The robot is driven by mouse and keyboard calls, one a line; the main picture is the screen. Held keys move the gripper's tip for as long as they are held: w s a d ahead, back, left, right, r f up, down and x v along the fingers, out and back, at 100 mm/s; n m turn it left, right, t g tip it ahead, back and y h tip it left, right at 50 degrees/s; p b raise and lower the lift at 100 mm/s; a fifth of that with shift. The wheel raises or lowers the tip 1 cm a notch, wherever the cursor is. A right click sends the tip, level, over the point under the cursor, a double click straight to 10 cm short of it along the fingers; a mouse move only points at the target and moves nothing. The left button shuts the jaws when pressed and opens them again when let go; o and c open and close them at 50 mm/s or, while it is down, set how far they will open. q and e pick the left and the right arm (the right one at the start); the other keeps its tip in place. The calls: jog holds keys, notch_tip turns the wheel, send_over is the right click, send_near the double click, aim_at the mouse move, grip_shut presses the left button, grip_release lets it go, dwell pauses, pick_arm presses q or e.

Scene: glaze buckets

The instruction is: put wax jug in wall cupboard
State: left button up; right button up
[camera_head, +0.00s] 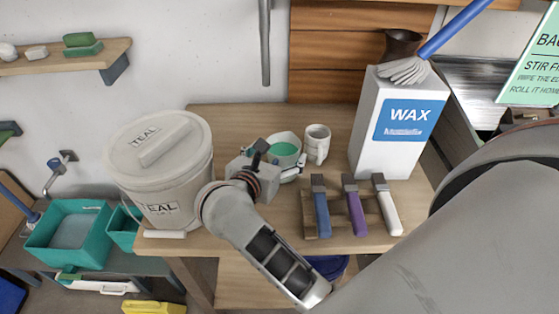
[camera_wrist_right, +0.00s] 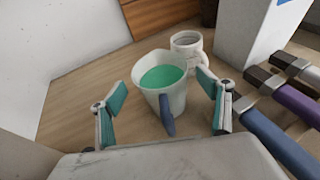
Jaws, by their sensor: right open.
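A pale jug with green contents and a blue-grey handle (camera_wrist_right: 167,112) stands on the wooden table; in the head view it shows (camera_head: 284,148) just beyond my right gripper. A tall white box-shaped container (camera_head: 397,125) labelled WAX stands at the table's back right. Which of these is the wax jug I cannot tell for sure. My right gripper (camera_head: 266,160) is open, and in the right wrist view its fingers (camera_wrist_right: 163,106) stand on either side of the jug's near part, apart from it. No wall cupboard is clearly recognisable. My left gripper is out of view.
A white mug (camera_head: 317,143) stands behind the jug. A lidded TEAL bucket (camera_head: 165,185) is at left. A rack with blue, purple and white-handled tools (camera_head: 354,210) sits at front right. A blue-handled brush (camera_head: 440,38) rises by the WAX container. Wooden panelling (camera_head: 335,50) is behind.

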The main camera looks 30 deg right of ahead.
aim_at(289, 141)
jog(key=b+x, duration=0.1)
jog(key=x, duration=0.6)
jog(key=shift+d+r+b, duration=0.15)
jog(key=shift+b, duration=0.25)
jog(key=shift+r, duration=0.1)
jog(key=c, duration=1.6)
